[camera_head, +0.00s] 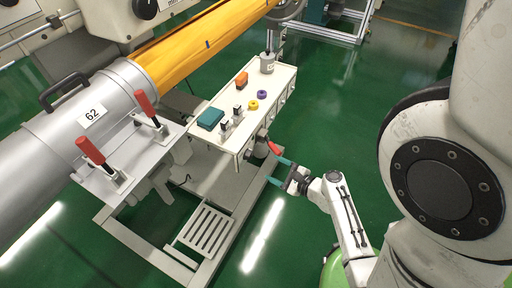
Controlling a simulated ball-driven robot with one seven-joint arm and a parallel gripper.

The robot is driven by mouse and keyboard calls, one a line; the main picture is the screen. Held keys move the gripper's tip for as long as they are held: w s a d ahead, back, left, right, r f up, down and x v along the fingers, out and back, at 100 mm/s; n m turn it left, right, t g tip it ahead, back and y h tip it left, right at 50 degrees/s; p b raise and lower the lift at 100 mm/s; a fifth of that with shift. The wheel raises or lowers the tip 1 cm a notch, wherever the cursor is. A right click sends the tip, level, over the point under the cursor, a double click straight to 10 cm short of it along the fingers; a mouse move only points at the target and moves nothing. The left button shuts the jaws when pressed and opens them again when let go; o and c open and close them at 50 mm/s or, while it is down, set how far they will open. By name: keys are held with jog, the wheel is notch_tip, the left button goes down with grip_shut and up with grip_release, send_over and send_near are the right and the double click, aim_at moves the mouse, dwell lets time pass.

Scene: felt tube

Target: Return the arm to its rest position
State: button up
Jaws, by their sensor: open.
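My gripper (277,171) shows right of the centre of the head view, at the end of my white arm (345,215). Its two teal-tipped fingers are apart, with nothing seen between them. It is beside the near right corner of the white bench (228,140), close to a red-handled part (273,148) there. I cannot tell whether a finger touches the bench or that part. My large upper arm joint fills the right side of the view.
A grey tube machine (60,135) with red levers (90,150) stands left. Green floor (335,115) is open right of the bench.

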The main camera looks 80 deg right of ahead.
jog(key=w+a+r+n+g+y+p, duration=0.1)
jog(key=w+a+n+g+y, duration=0.25)
jog(key=a+n+y, duration=0.45)
jog(key=w+a+r+n+g+y+p, duration=0.25)
jog(key=w+a+n, duration=0.25)
jog(key=a+n, duration=0.6)
jog(key=s+a+r+n+g+h, duration=0.2)
jog(key=r+n+g, duration=0.1)
jog(key=n, duration=0.4)
jog(key=s+a+r+n+g+h+p, duration=0.1)
jog(key=s+a+r+n+g, duration=0.2)
jog(key=r+n, duration=0.3)
jog(key=shift+n+g+h, duration=0.35)
jog(key=shift+n+g, duration=0.05)
jog(key=shift+n, duration=0.6)
jog(key=shift+s, duration=0.1)
jog(key=shift+c, duration=0.2)
